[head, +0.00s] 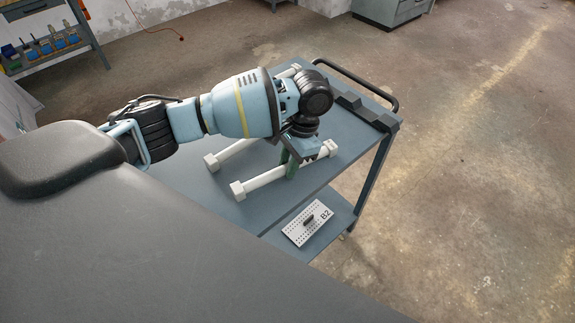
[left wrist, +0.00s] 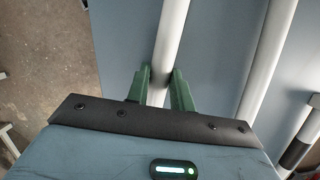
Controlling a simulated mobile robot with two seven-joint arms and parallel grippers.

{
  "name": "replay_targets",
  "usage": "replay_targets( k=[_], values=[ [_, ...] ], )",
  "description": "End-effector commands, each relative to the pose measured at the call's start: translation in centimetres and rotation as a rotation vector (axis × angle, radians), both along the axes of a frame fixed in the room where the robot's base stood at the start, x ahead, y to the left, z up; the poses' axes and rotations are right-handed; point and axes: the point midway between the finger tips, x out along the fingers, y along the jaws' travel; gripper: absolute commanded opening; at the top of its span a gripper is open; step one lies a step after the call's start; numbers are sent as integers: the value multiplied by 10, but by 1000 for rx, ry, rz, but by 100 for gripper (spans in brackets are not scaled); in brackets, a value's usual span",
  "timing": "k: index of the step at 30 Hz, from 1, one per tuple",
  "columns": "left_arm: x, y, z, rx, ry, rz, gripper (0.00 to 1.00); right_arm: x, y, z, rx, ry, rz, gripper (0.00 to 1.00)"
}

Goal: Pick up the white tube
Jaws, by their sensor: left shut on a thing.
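A white tube (head: 264,180) with blocky white ends lies along the near side of the grey-blue cart top (head: 345,150). My left gripper (head: 290,170) has green fingers and is shut on this tube near its middle. In the left wrist view the fingers (left wrist: 160,84) press on both sides of the white tube (left wrist: 170,35). I cannot tell whether the tube touches the cart top. A second white tube (head: 236,151) lies farther back, partly hidden by my left arm; a tube beside the held one shows in the left wrist view (left wrist: 266,62). My right gripper is out of view.
A perforated white plate marked B2 (head: 297,232) with a dark handle lies on the cart's lower shelf (head: 335,228). Dark blocks (head: 362,112) and a black push handle (head: 355,78) are at the cart's far end. Open floor (head: 480,170) lies to the right.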

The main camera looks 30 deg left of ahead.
Motion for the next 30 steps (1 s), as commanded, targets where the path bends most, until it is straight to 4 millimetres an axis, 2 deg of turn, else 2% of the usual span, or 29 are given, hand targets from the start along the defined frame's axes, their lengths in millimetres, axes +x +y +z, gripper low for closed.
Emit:
replay_targets(
  k=[8, 14, 24, 30],
  values=[
    [1, -1, 13, -2, -3, 0, 0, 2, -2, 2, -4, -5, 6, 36],
    [-1, -3, 39, -3, -3, -3, 0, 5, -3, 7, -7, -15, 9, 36],
    [-45, -72, 46, -4, -2, -7, 0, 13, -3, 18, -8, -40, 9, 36],
    [-67, -107, 50, -2, -3, -4, 0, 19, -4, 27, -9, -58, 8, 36]
  ],
)
